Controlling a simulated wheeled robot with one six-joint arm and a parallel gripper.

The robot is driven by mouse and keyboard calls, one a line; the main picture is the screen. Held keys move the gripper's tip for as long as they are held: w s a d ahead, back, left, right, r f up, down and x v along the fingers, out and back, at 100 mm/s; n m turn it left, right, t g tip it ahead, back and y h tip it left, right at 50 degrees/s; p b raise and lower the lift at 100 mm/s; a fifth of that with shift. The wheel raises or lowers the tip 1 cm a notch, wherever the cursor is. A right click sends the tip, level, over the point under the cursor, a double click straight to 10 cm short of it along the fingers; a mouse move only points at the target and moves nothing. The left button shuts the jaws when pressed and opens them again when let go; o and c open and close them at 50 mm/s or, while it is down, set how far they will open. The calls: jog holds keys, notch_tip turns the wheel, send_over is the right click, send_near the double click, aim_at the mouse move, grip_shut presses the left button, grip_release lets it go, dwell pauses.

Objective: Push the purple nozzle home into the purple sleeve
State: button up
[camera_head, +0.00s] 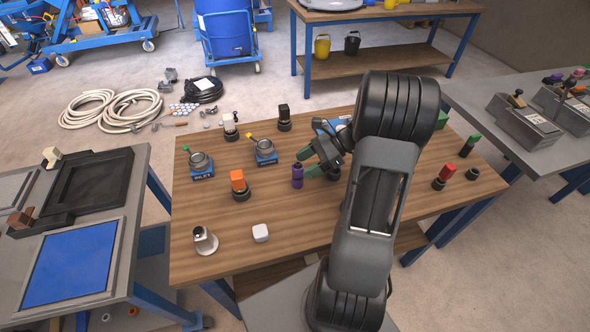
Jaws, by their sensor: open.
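A small upright purple piece (297,176) stands on the wooden table, left of the middle. At this size I cannot tell nozzle from sleeve in it, or whether one sits inside the other. My gripper (306,162) reaches in from the right, with its green-grey fingers open near the top of the purple piece. The upper finger overlaps the area just above the piece, and the lower finger is at its right. I cannot tell whether either finger touches it. My arm hides part of the table to the right.
A red-topped piece (445,176) is at right. Bare tabletop lies in front.

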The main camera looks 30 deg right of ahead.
jog(key=v, duration=0.9)
jog(key=shift+w, duration=0.1)
dwell(0.5)
jog(key=f, duration=0.1)
jog(key=s+f+n+h, duration=0.2)
jog(key=f, duration=0.1)
jog(key=shift+d+g, duration=0.2)
jog(key=shift+g, duration=0.2)
jog(key=s+a+r+n+t+h+p, duration=0.1)
jog(key=s+a+r+n+h+p, duration=0.1)
jog(key=a+r+n+h, duration=0.3)
jog(key=s+a+r+n+h+p, duration=0.3)
jog(key=a+r+n, duration=0.5)
jog(key=a+n, duration=0.5)
jog(key=shift+s+a+n+t+h, duration=0.35)
jog(key=shift+s+a+h, duration=0.2)
jog(key=shift+a+h, duration=0.35)
jog(key=shift+d+r, duration=0.1)
